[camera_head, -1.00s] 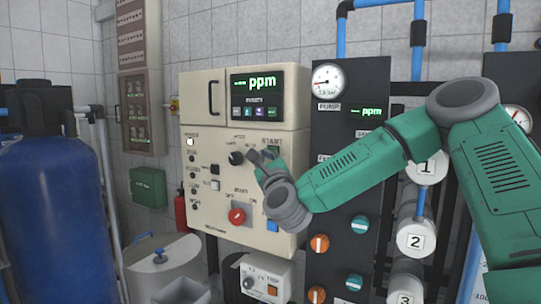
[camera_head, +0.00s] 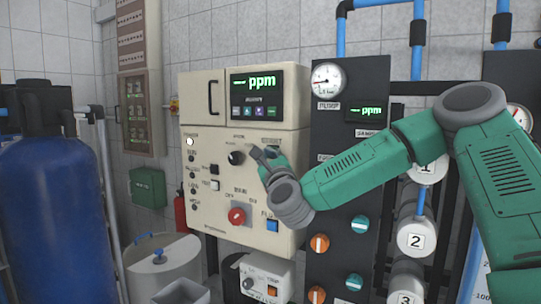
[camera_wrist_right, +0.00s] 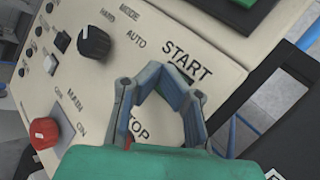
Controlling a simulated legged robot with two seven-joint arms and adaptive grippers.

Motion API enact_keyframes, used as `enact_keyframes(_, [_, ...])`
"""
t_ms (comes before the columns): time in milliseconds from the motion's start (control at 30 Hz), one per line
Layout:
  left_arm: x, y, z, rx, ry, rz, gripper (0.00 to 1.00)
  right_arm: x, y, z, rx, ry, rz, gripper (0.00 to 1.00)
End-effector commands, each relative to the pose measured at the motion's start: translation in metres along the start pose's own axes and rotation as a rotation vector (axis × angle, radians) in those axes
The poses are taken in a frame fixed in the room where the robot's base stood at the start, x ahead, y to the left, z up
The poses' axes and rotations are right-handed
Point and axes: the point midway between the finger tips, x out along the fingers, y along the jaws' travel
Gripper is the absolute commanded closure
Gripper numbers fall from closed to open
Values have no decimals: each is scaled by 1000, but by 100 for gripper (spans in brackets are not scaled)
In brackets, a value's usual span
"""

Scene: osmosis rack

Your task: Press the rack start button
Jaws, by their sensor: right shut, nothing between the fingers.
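The cream rack control panel (camera_head: 222,212) stands at the centre of the head view. Its START label shows in the right wrist view (camera_wrist_right: 187,58); the start button just under it is mostly hidden behind my fingers. My right gripper (camera_head: 262,151) is in front of the panel's upper right, at the START label. In the right wrist view the gripper (camera_wrist_right: 168,68) is shut and empty, its fingertips together just below the START lettering. I cannot tell whether the tips touch the button. My left gripper is not in view.
A black mode knob (camera_head: 236,158) sits left of the gripper, and a red knob (camera_head: 237,216) lower down. The STOP label (camera_wrist_right: 137,130) is partly covered by my fingers. A dark panel with a gauge (camera_head: 328,79) stands to the right. A blue tank (camera_head: 48,200) is at left.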

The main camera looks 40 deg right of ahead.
Motion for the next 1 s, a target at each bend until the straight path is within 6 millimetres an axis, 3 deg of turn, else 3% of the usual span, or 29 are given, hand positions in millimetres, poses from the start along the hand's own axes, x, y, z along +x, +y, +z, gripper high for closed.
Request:
enact_keyframes(667, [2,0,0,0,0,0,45,4,-3,-4,0,1,-1,100])
enact_keyframes(1000, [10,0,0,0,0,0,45,-3,3,1,1,0,-1,100])
